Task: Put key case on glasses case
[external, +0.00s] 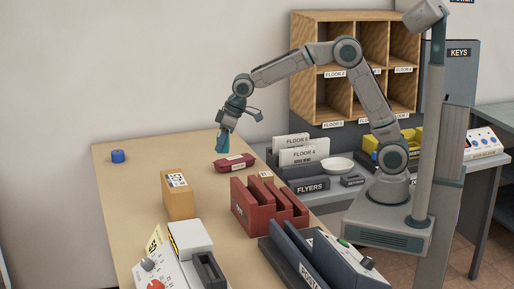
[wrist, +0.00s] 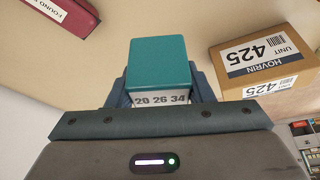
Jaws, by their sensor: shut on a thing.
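A teal box-shaped case with a white label reading "20 26 34", which fits the key case (wrist: 159,62), is held between my gripper's fingers (wrist: 160,90). In the external view my gripper (external: 223,142) points down above the table with the key case mostly hidden at its tip. A dark red case with a white label, which fits the glasses case (external: 235,162), lies flat on the table just below and right of my gripper. It also shows at the upper left of the wrist view (wrist: 60,12), apart from the key case.
A cardboard box (external: 178,196) stands on the table in front of my gripper. A labelled carton (wrist: 266,62) is close on the right in the wrist view. A red divided holder (external: 268,205) stands nearer the camera. A blue roll (external: 118,156) lies far left, with clear tabletop around it.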

